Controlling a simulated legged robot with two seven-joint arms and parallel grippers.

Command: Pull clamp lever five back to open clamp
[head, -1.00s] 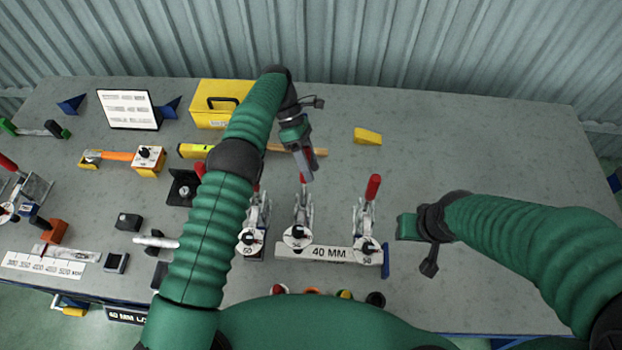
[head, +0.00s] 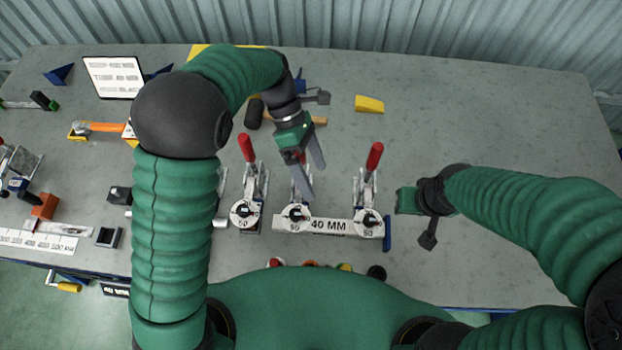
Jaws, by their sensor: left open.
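Three toggle clamps with red lever handles stand upright in a row on the workbench: a left one (head: 247,150), a middle one (head: 297,212) and a right one (head: 374,157). Each has a round white label at its base, too small to read surely, so I cannot tell which is lever five. My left gripper (head: 308,178) is open, pointing down over the middle clamp and hiding most of its lever. I cannot tell whether it touches it. My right gripper (head: 420,205) hangs right of the right clamp, apart from it; its jaws are unclear.
A grey bar marked 40 MM (head: 328,226) lies at the clamps' base, with a blue end piece (head: 387,233). A yellow wedge (head: 369,104) lies behind. A white sign (head: 114,77) stands back left. My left arm hides part of the left side.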

